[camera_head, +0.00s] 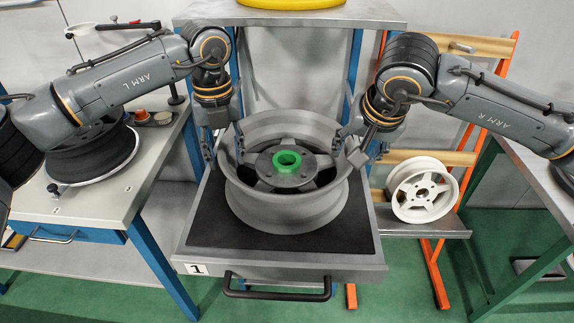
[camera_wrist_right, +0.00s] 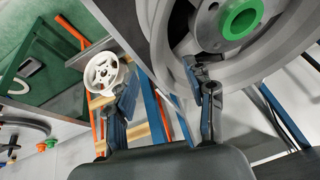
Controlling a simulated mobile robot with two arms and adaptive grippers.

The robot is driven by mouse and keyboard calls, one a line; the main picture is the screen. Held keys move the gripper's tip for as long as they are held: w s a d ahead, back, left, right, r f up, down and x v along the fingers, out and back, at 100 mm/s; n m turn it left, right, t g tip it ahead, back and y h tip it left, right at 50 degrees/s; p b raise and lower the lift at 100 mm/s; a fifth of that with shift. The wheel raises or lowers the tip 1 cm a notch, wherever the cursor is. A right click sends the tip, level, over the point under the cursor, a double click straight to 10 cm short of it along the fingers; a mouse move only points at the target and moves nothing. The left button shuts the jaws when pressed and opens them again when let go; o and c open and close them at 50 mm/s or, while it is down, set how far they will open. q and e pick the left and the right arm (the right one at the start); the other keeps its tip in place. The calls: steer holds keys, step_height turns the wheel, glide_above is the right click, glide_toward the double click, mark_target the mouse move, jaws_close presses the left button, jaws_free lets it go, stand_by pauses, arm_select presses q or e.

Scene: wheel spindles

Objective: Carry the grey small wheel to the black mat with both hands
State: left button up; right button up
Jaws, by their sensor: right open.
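The grey wheel (camera_head: 285,212), with a green ring (camera_head: 287,160) at its hub, lies flat on the black mat (camera_head: 203,225) in the pulled-out drawer. It also shows in the right wrist view (camera_wrist_right: 270,48). My left gripper (camera_head: 226,153) is at the wheel's left rim, its fingers apart, one outside the rim and one inside. My right gripper (camera_head: 350,152) is at the right rim, open, with its fingers spread about the rim edge; they also show in the wrist view (camera_wrist_right: 168,100). Whether the fingers touch the rim is unclear.
A white wheel (camera_head: 424,191) stands on an orange and wooden rack at the right. A shelf (camera_head: 350,12) with a yellow object (camera_head: 290,3) is above and behind. The drawer has a black front handle (camera_head: 277,295).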

arm_select(q)
step_height(320, 180, down, 4)
steer(key=shift+w+f, duration=0.15)
arm_select(e)
steer(key=x, duration=0.4)
steer(key=shift+w+f, duration=0.15)
arm_select(q)
steer(key=shift+f, duration=0.55)
arm_select(e)
steer(key=shift+w+f, duration=0.2)
steer(key=shift+f, duration=0.25)
arm_select(q)
steer(key=shift+c, duration=0.4)
arm_select(e)
steer(key=shift+c, duration=0.4)
arm_select(q)
steer(key=c, duration=0.7)
arm_select(e)
steer(key=c, duration=0.7)
arm_select(q)
jaws_close()
arm_select(e)
jaws_close()
arm_select(q)
steer(key=shift+r, duration=0.15)
arm_select(e)
steer(key=shift+a+r, duration=0.1)
